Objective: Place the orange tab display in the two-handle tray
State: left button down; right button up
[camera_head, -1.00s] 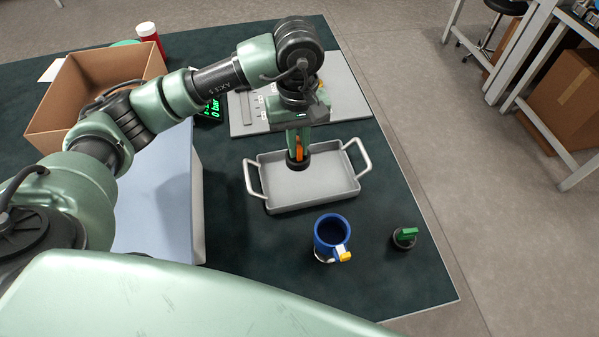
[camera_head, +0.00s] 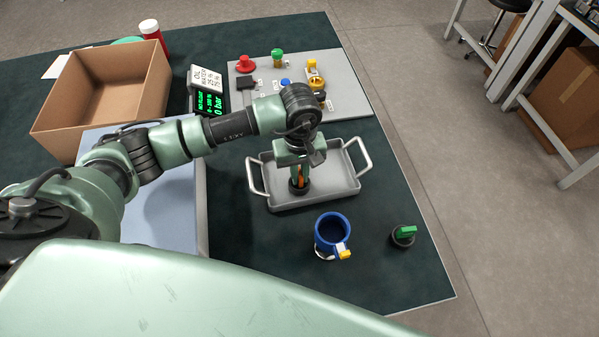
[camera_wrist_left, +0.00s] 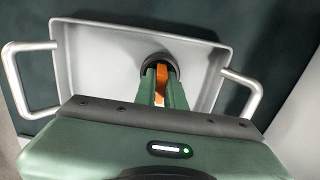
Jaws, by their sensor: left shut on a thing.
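The orange tab display (camera_head: 297,189) has a round dark base and an upright orange tab. My left gripper (camera_head: 300,178) is shut on the tab from above. The two-handle tray (camera_head: 336,186) is shallow, grey and rectangular, with a loop handle at each short end. The display is inside the tray's outline, left of its middle; I cannot tell whether its base touches the floor. In the left wrist view, the orange tab (camera_wrist_left: 161,80) is between the green fingers (camera_wrist_left: 163,90), over the tray (camera_wrist_left: 100,62). My right gripper is not in view.
A blue cup-shaped part with a yellow tab (camera_head: 332,232) and a green-tab dark knob (camera_head: 404,235) stand in front of the tray. A grey board (camera_head: 345,85) with several parts lies behind. A cardboard box (camera_head: 100,90) and a meter (camera_head: 208,92) are at left.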

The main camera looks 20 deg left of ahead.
aim_at(300, 173)
pick_arm(q)
jog(key=shift+f, duration=0.1)
jog(key=shift+f+b, duration=0.1)
jog(key=shift+b, duration=0.2)
jog(key=c, duration=1.5)
grip_release()
jog(key=shift+r+p, duration=0.35)
jog(key=shift+p, duration=0.1)
notch_tip(300, 173, up, 10)
jog(key=b, duration=0.2)
jog(key=shift+r+b, duration=0.25)
jog(key=shift+b, duration=0.1)
jog(key=shift+r, duration=0.65)
